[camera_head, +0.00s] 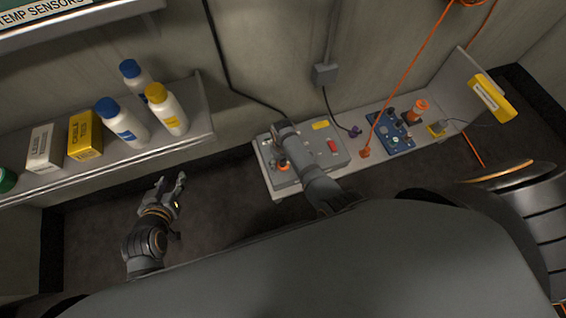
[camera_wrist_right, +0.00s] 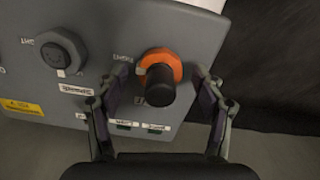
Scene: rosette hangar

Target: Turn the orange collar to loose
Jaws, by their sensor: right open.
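The orange collar (camera_wrist_right: 171,59) sits around a black cylindrical plug on the face of a grey box. In the head view the collar (camera_head: 284,167) shows small near the box's left end. My right gripper (camera_wrist_right: 160,74) is open, with one finger on each side of the collar and plug. Whether the fingers touch it I cannot tell. In the head view my right arm covers part of the box, and its fingers are mostly hidden. My left gripper (camera_head: 172,184) is open and empty above the dark floor, left of the box.
The grey box (camera_head: 325,160) carries a round black socket (camera_wrist_right: 62,53) and a red part (camera_head: 332,146). A blue board (camera_head: 390,138) and an orange cable stand to its right. A shelf (camera_head: 200,130) with bottles and cartons is close above my left gripper.

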